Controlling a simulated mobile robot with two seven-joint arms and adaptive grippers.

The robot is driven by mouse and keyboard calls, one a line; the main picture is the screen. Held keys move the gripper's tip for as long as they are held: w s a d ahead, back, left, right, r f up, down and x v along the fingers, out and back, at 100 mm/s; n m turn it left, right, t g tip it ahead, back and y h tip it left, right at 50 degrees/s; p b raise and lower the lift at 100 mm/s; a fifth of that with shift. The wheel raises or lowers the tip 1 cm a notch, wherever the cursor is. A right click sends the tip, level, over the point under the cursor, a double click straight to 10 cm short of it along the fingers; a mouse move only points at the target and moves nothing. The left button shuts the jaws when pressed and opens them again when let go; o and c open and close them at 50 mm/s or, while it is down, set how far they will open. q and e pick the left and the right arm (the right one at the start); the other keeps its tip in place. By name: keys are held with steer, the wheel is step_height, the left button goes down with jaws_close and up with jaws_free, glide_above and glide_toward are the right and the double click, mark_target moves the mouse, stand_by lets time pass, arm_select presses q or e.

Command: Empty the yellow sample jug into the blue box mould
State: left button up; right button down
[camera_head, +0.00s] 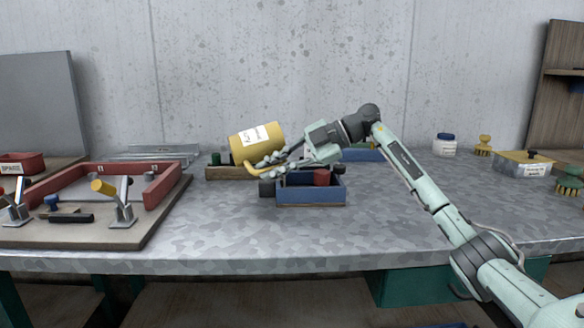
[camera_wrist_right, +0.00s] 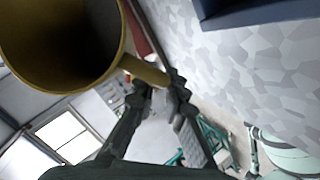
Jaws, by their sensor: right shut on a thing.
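The yellow jug (camera_head: 268,131) with a white label is held in the air, tipped far over onto its side. My right gripper (camera_head: 272,162) is shut on its handle, which also shows between the fingers in the right wrist view (camera_wrist_right: 145,70). In that view the jug's round mouth (camera_wrist_right: 62,40) faces the camera, and its inside is dark; I cannot tell what is in it. A blue box (camera_head: 311,197) stands on the table below and right of the jug, partly behind the gripper. Another blue piece (camera_head: 362,154) lies behind the arm; I cannot tell which is the mould. My left gripper is not in view.
A red cylinder (camera_head: 322,177) shows in the front blue box. A red frame (camera_head: 158,186) on a board with clamps stands at left. A wooden tray (camera_head: 225,173) lies behind the jug. A white jar (camera_head: 445,145), brushes and a yellow box (camera_head: 522,163) stand at right.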

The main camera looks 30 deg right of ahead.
steer(key=shift+d+r+y, duration=0.15)
steer(key=shift+r+y, duration=0.05)
steer(key=shift+y, duration=0.1)
steer(key=shift+r+t+y, duration=0.1)
steer(key=shift+t+y, duration=0.2)
stand_by(0.5)
steer(key=shift+r, duration=0.15)
steer(key=shift+y, duration=0.3)
steer(key=shift+r+t, duration=0.25)
steer(key=shift+t, duration=0.05)
steer(key=shift+r+y, duration=0.25)
steer(key=shift+y, duration=0.15)
steer(key=shift+r+y, duration=0.25)
steer(key=shift+y, duration=0.05)
